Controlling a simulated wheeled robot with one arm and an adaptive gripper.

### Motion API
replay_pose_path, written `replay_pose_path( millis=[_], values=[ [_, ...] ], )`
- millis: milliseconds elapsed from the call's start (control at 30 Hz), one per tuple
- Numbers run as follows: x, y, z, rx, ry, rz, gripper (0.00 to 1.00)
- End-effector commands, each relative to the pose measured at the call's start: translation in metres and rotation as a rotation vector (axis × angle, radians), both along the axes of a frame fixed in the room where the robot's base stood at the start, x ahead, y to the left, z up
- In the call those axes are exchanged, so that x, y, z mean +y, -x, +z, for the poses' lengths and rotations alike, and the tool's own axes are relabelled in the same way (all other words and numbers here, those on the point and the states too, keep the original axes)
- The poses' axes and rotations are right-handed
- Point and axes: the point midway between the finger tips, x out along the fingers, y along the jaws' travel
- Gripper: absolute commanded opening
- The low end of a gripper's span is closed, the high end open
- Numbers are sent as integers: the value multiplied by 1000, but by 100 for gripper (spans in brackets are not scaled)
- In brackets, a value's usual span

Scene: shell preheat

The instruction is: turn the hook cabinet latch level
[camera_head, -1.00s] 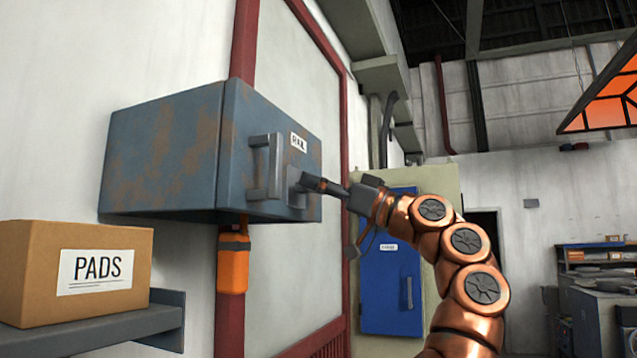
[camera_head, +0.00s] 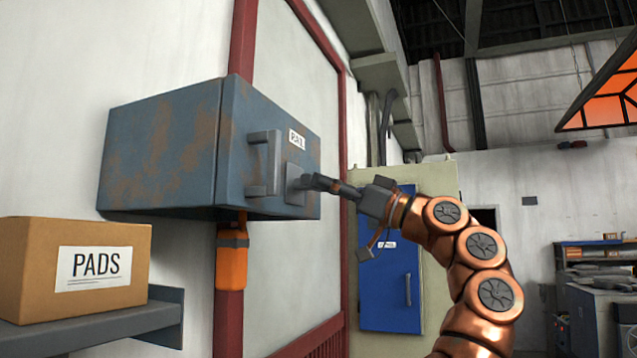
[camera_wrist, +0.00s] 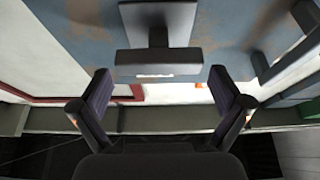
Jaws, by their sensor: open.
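The blue-grey, rust-marked cabinet (camera_head: 165,150) is fixed high on the wall, its door facing right. The latch has a grey square plate (camera_head: 295,184) on the door, right of the door handle (camera_head: 265,165). A short dark latch bar (camera_head: 308,182) stands out from the plate; its tilt is hard to tell in the head view. In the wrist view the bar (camera_wrist: 158,62) lies across the picture, ahead of the fingertips. My gripper (camera_head: 328,184) is close to the latch. In the wrist view my gripper (camera_wrist: 160,88) is open, with nothing between its fingers.
A cardboard box marked PADS (camera_head: 85,270) sits on a wall shelf (camera_head: 120,325) at lower left. An orange cylinder (camera_head: 232,260) hangs below the cabinet. A blue wall cabinet (camera_head: 390,285) stands behind my arm. An orange-panelled lamp (camera_head: 605,105) hangs at upper right.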

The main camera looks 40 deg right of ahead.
Motion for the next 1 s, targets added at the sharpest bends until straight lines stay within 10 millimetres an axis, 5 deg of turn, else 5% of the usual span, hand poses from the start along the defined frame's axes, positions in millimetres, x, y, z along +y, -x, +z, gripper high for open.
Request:
replay_pose_path(
  millis=[500,1000],
  values=[
    [-41,67,-33,1,0,1,100],
    [-45,74,-37,2,0,3,100]
  ],
)
